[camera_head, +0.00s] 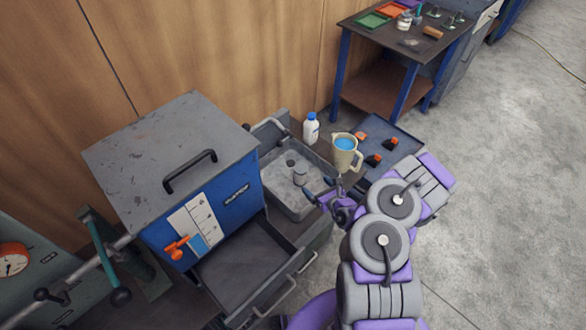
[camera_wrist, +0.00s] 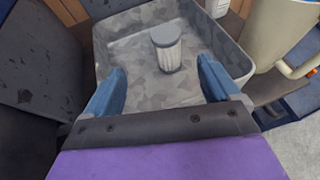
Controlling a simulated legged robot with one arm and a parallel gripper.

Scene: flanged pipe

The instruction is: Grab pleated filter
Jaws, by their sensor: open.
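The pleated filter (camera_wrist: 168,50) is a small upright cylinder with a dark grey top and pale ribbed sides. It stands inside a grey open tray (camera_wrist: 112,52), towards the back, and shows in the head view (camera_head: 299,177) near the tray's middle. My gripper (camera_wrist: 162,74) is open and empty, its two blue fingers spread over the near part of the tray. The filter is beyond the fingertips, roughly centred between them and apart from both. In the head view my gripper (camera_head: 319,190) is at the tray's right side.
A beige jug (camera_head: 345,155) with blue liquid stands right of the tray, near my arm. A white bottle (camera_head: 311,128) with a blue cap is behind. A blue cabinet (camera_head: 205,215) stands left, above an open drawer. A dark tray (camera_head: 390,140) holds orange-and-black items.

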